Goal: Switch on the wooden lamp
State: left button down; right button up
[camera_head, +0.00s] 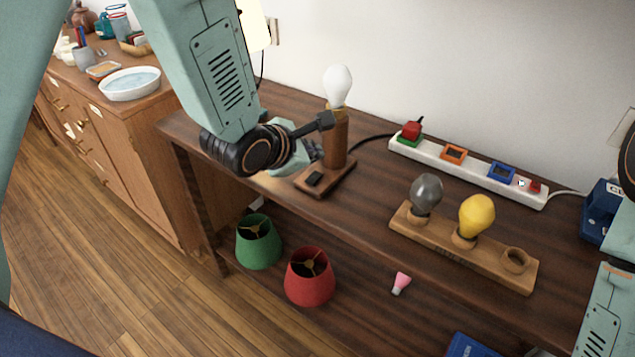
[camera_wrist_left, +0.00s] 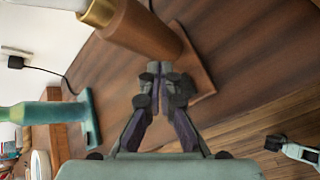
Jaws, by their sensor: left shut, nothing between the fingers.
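The wooden lamp (camera_head: 337,140) stands upright on the dark wooden table, with a cylindrical post, a square base and a bare white bulb (camera_head: 338,86). I cannot tell a clear glow from the bulb. A black switch (camera_head: 315,179) sits on the base's front part. My left gripper (camera_head: 313,151) is just left of the post, above the base, partly hidden by my wrist. In the left wrist view its fingers (camera_wrist_left: 160,72) are together and empty, in front of the post (camera_wrist_left: 145,30) and base (camera_wrist_left: 197,65). My right gripper is out of view.
A white power strip (camera_head: 470,171) with coloured plugs lies along the wall. A wooden holder (camera_head: 480,255) with a grey and a yellow bulb is at right. Green (camera_head: 258,242) and red (camera_head: 310,277) shades and a pink bulb (camera_head: 401,283) are lower down.

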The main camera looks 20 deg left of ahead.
aim_at(314, 178)
pick_arm(q)
jog(key=shift+w+f, duration=0.15)
jog(key=shift+f, duration=1.15)
jog(key=shift+f, duration=0.15)
dwell(0.3)
jog(key=shift+f, duration=0.2)
jog(key=shift+w, duration=0.1)
jog(key=shift+f, duration=0.45)
dwell(0.7)
jog(key=shift+r+p, duration=0.85)
jog(key=shift+p, duration=0.4)
